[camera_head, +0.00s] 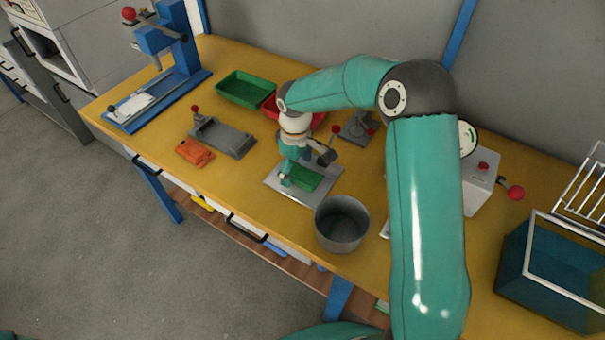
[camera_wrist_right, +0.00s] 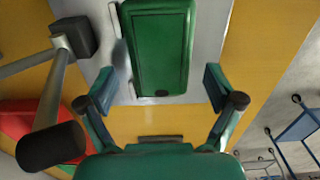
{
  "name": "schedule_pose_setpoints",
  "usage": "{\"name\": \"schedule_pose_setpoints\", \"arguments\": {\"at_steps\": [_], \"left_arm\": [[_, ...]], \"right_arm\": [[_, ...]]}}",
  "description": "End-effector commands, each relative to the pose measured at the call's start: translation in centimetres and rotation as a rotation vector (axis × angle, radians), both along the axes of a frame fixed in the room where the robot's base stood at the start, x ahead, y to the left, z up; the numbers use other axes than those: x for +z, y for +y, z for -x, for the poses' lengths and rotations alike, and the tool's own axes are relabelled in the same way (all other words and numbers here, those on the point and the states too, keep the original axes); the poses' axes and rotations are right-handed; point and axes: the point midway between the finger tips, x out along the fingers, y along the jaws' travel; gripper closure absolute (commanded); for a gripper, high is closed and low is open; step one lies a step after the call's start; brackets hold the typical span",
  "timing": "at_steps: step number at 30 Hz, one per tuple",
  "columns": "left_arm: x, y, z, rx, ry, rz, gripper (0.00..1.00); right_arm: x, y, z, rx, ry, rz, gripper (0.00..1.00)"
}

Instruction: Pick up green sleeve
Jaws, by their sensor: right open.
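The green sleeve (camera_head: 309,179) is a flat, rounded rectangular piece. It lies on a light grey plate (camera_head: 283,190) on the yellow bench. In the right wrist view the sleeve (camera_wrist_right: 158,48) lies ahead of my open fingers, its near end roughly centred between them. My right gripper (camera_head: 303,169) is above the plate, open and empty, with its fingers apart from the sleeve. The gripper also shows in the right wrist view (camera_wrist_right: 160,88), pointing down at the plate. The gripper hides part of the sleeve in the head view. My left gripper is not in view.
A clamp arm with a dark block (camera_wrist_right: 75,36) stands close beside the sleeve. A grey round bin (camera_head: 342,224) is in front right of the plate. Green (camera_head: 245,88) and red (camera_head: 270,108) trays stand behind. An orange part (camera_head: 194,153) lies left, beside a grey fixture (camera_head: 222,136).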

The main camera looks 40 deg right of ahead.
Motion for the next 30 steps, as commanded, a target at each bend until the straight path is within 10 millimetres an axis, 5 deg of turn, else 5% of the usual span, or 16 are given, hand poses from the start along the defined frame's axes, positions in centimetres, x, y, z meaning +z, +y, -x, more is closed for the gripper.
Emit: {"name": "schedule_pose_setpoints", "arguments": {"at_steps": [6,18,30], "left_arm": [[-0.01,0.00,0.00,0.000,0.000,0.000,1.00],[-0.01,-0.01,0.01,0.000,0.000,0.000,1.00],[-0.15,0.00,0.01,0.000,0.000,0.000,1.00]], "right_arm": [[-0.07,0.02,0.00,0.000,0.000,0.000,0.10],[-0.02,0.03,-0.02,0.001,0.000,0.000,0.73],[0.61,0.00,-0.03,0.001,-0.001,0.001,0.74]]}}
